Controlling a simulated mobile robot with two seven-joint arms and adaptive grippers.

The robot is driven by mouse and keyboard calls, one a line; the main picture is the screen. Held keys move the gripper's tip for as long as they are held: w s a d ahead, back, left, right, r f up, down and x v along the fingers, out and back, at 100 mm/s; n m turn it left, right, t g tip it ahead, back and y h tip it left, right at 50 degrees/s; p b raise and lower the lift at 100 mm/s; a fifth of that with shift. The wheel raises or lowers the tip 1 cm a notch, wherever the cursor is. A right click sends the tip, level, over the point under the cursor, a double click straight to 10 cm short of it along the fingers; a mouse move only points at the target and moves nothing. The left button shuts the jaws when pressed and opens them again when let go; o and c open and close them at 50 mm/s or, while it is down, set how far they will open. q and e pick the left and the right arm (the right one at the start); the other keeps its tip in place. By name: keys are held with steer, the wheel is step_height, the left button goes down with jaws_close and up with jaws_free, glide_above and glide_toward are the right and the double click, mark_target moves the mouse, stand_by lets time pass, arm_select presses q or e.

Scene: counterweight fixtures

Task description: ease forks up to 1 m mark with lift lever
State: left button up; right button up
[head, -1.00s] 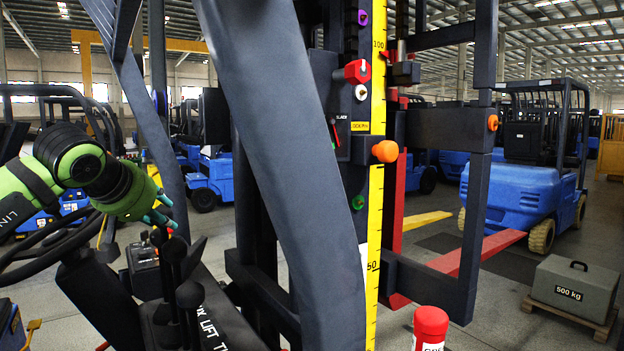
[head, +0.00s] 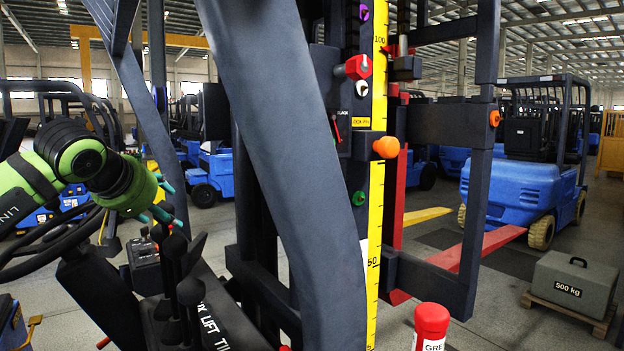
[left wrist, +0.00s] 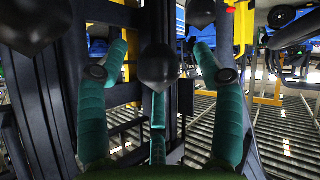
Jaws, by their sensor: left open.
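My left gripper (head: 172,208) is open above the console levers, at the left of the head view. The console (head: 222,325) bears the partly hidden words "LIFT T". Several black-knobbed levers (head: 190,292) stand there; which is the lift lever I cannot tell. In the left wrist view one black knob (left wrist: 158,67) shows between the spread green fingers (left wrist: 155,110), with no visible grip on it. The mast's yellow scale (head: 375,205) shows marks 50 and 100. The dark fork carriage (head: 450,125) stands beside it. A red fork (head: 490,246) and a yellow fork (head: 425,215) extend behind it.
A thick dark frame post (head: 280,150) crosses the middle and hides part of the mast. A red can (head: 431,325) stands in front. A grey 500 kg block (head: 576,280) sits on a pallet at right. Blue forklifts (head: 520,190) are parked behind.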

arm_select(q)
steer(key=v, duration=1)
steer(key=shift+p, duration=0.35)
steer(key=shift+f, duration=0.1)
